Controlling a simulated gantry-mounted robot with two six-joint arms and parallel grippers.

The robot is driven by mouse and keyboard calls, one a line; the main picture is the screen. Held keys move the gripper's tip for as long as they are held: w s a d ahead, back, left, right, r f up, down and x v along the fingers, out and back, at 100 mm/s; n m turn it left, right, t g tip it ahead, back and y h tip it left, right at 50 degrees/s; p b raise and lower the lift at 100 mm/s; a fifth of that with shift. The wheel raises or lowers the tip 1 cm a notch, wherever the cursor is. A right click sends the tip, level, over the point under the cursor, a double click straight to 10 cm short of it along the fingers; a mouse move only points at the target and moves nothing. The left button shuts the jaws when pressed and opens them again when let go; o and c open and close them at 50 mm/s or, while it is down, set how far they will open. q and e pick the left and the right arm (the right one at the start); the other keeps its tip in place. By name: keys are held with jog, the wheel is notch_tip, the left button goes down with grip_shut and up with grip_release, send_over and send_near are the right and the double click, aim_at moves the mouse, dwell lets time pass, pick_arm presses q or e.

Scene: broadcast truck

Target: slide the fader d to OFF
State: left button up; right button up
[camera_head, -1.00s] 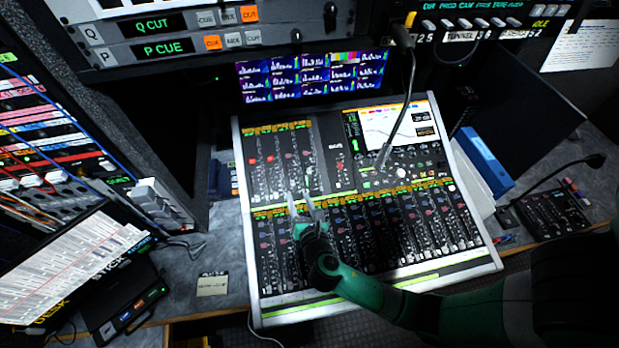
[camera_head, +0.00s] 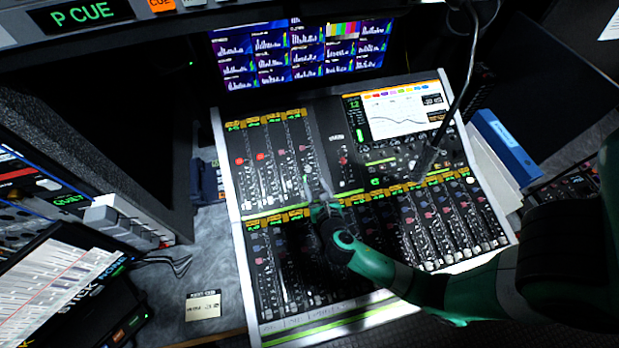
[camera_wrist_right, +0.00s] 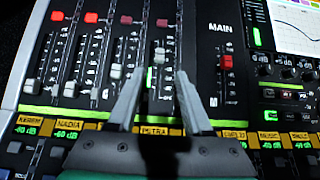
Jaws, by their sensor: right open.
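The mixing console (camera_head: 228,190) stands in the middle of the head view, with an upper-left bank of faders. My right gripper (camera_head: 318,185) is over the lower right part of that bank. In the right wrist view its two fingers (camera_wrist_right: 158,78) are apart and point up the panel. A pale fader cap (camera_wrist_right: 160,56) on the rightmost fader of the bank shows just beyond and between the fingertips. I see no contact with it. The faders' letters are too small to read, so I cannot tell which is d. My left gripper is not in view.
The main fader with a red cap (camera_wrist_right: 227,62) is right of my fingers. Several other pale caps (camera_wrist_right: 115,71) are left of them. A gooseneck microphone (camera_head: 462,90) arches over the console's right side. A blue binder (camera_head: 505,145) lies at right.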

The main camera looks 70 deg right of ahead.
aim_at(308, 170)
jog(key=b+x, duration=0.1)
jog(key=x, duration=0.6)
jog(key=shift+w+d+r, duration=0.1)
jog(key=shift+w+d, duration=0.1)
grip_shut()
dwell(1.0)
